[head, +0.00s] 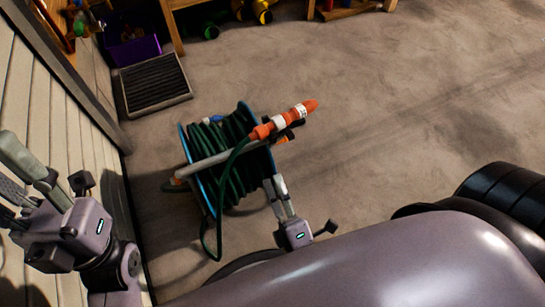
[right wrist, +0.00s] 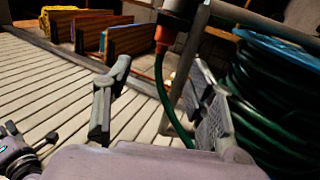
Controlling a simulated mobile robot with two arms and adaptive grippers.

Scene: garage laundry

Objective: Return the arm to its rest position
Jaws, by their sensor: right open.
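My right gripper (head: 273,182) is in front of the hose reel in the head view. In the right wrist view its two fingers (right wrist: 160,88) stand apart with nothing held between them. The green hose reel (head: 236,170) stands on the floor with blue rims; part of it also shows close on the right of the right wrist view (right wrist: 265,105). My left gripper (head: 10,172) is at the left edge of the head view near the slatted wall. Its fingers look apart and empty, though the tips are near the frame edge.
An orange hose fitting (head: 285,120) sticks out at the reel's upper right. The slatted wall (head: 28,90) runs along the left. A dark mat (head: 153,83) and a purple bin (head: 133,50) lie beyond. The floor to the right of the reel is clear.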

